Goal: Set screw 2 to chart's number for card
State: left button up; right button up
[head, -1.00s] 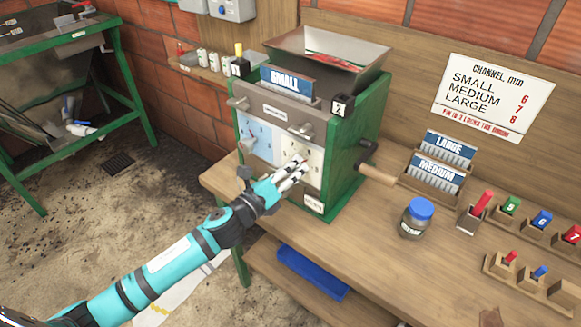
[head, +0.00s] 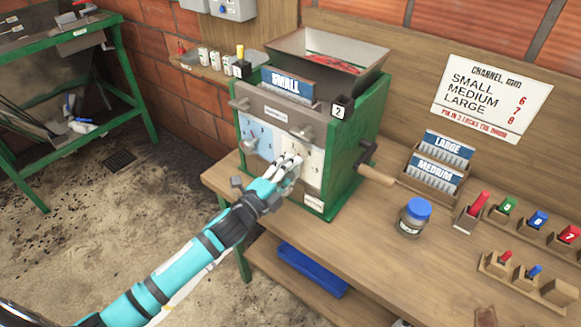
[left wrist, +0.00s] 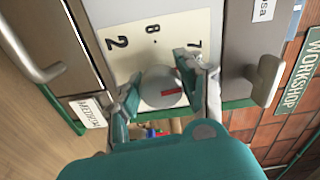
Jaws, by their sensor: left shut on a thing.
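The pulper (head: 352,150) is a green machine on the wooden bench. Its card (head: 287,83) reads SMALL. The chart (head: 492,97) lists small 6, medium 7, large 8. My left gripper (head: 290,168) reaches to the right white plate on the pulper's front. In the left wrist view its fingers are shut on screw 2 (left wrist: 160,88), a round grey knob with a red mark. The mark runs from near the knob's middle toward the picture's right. The plate (left wrist: 130,62) shows 2, 8 and 7; other numbers are hidden. My right gripper is not in view.
A crank with a wooden handle (head: 378,176) sticks out on the pulper's right side. A blue-lidded jar (head: 414,217), the LARGE and MEDIUM card holder (head: 434,166) and coloured pegs in wooden blocks stand right of it. The bench front is clear.

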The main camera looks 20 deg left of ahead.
pick_arm(q)
jog(key=shift+f+n+p, duration=0.1)
jog(key=shift+n+p, duration=0.4)
jog(key=shift+n, duration=1.7)
jog(key=o, duration=1.2)
jog(key=v, duration=1.2)
